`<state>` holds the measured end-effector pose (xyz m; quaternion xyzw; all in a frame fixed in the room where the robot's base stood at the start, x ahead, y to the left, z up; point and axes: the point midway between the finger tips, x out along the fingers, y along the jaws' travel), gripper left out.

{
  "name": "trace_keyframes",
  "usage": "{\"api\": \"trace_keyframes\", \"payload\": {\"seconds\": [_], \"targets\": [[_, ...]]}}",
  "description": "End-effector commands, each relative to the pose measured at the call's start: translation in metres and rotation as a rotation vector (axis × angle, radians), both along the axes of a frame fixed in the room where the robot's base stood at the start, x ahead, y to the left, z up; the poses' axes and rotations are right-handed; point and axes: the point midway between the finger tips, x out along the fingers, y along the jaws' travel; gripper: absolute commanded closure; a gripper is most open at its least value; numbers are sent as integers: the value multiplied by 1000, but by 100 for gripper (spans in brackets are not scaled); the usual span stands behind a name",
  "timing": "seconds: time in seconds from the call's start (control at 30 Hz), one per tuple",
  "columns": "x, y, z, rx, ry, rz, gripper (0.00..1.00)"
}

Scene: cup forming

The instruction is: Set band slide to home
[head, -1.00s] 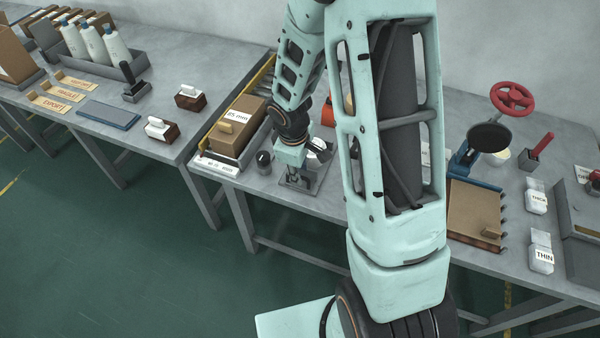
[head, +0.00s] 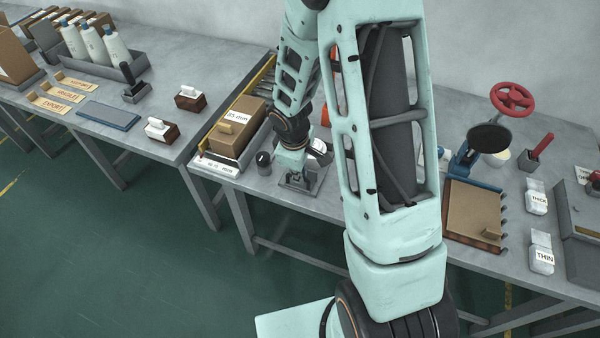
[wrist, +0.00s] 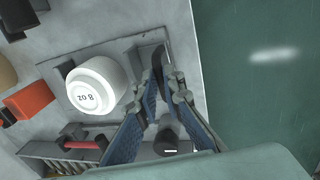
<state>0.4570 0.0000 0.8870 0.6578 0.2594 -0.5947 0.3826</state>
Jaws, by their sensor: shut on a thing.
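My gripper (wrist: 166,76) is shut on a small dark upright piece (wrist: 161,58) that rises from a grey block on a flat grey plate (wrist: 95,52). The piece looks like the band slide's grip, though the fingers partly hide it. In the head view my gripper (head: 295,180) is low over the same plate (head: 313,187), at the front of the middle table. A white cup (wrist: 97,86) marked "8 oz" is on the plate, left of the fingers in the wrist view. The slide's track and any home mark cannot be made out.
A dark round container (head: 264,163) and a cardboard block (head: 238,127) marked "85 mm" stand left of my gripper. An orange block (wrist: 30,99) and a red-handled tool (wrist: 84,144) lie near the cup. The table edge drops to green floor (wrist: 255,90) close by.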

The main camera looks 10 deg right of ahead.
Motion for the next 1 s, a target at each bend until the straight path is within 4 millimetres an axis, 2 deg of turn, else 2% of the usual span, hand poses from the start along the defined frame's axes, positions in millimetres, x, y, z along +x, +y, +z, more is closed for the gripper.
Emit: {"api": "trace_keyframes", "payload": {"seconds": [0.17, 0.4, 0.7, 0.73, 0.87, 0.9, 1.0], "targets": [[4, -3, 1, 0, 0, -2, 100], [29, -21, 2, 1, -2, -2, 100], [33, -23, 1, -1, -4, 0, 100], [33, -23, 1, -1, -4, 0, 91], [33, -24, 1, -1, -5, 0, 77], [33, -23, 1, -1, -4, 0, 74], [32, -23, 1, -1, -3, 0, 74]]}}
